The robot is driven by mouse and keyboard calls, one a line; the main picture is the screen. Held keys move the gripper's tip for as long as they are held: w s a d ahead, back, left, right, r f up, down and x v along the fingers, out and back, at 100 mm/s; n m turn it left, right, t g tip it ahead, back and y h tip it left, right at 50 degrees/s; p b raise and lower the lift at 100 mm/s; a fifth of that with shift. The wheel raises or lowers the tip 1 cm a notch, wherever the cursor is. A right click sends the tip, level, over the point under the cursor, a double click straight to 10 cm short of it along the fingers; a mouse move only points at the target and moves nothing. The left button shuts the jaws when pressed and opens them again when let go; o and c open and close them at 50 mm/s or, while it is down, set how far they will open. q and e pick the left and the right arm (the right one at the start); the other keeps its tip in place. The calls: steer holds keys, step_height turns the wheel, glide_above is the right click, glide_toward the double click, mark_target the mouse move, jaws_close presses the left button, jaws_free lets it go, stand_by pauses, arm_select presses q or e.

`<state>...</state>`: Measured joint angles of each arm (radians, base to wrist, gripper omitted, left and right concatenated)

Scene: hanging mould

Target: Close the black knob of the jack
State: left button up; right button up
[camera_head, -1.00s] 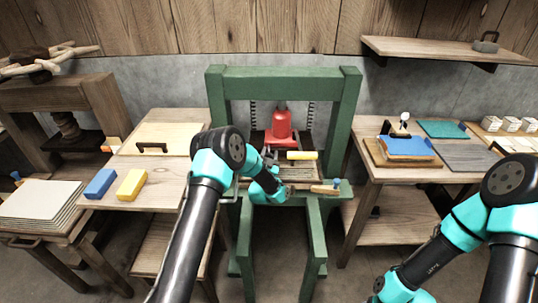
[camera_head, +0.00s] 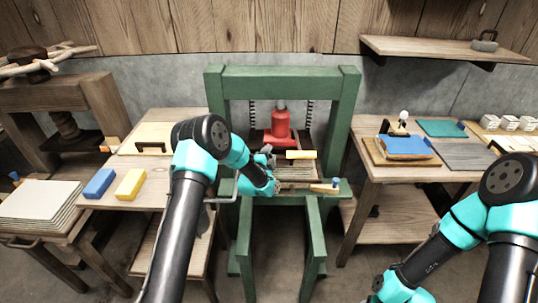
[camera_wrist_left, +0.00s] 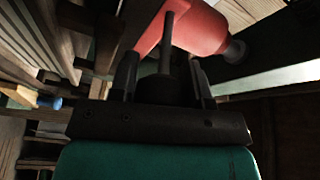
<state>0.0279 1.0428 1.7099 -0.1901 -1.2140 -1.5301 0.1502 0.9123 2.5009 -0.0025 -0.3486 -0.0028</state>
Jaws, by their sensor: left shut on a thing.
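The red jack (camera_head: 281,122) stands upright inside the green press frame (camera_head: 216,105); its red body also shows tilted at the top of the left wrist view (camera_wrist_left: 200,28). My left gripper (camera_head: 268,153) is at the front left of the jack, low near its base. In the left wrist view, the fingers (camera_wrist_left: 163,78) are shut on the dark knob (camera_wrist_left: 158,90), beside the jack's red body. A thin dark rod (camera_wrist_left: 167,45) rises in front of the red body there. The knob is too small and covered to make out in the head view.
A yellow-handled tool (camera_head: 301,155) and a wooden-handled tool (camera_head: 325,188) lie at the press, right of my left gripper. Blue (camera_head: 99,183) and yellow (camera_head: 131,184) blocks lie on the left table. The right table holds a blue-topped mould (camera_head: 404,147).

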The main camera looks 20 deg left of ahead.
arm_select(q)
steer(key=shift+m+g, duration=0.3)
steer(key=shift+m, duration=0.6)
steer(key=o, duration=0.9)
steer(key=shift+f, duration=0.1)
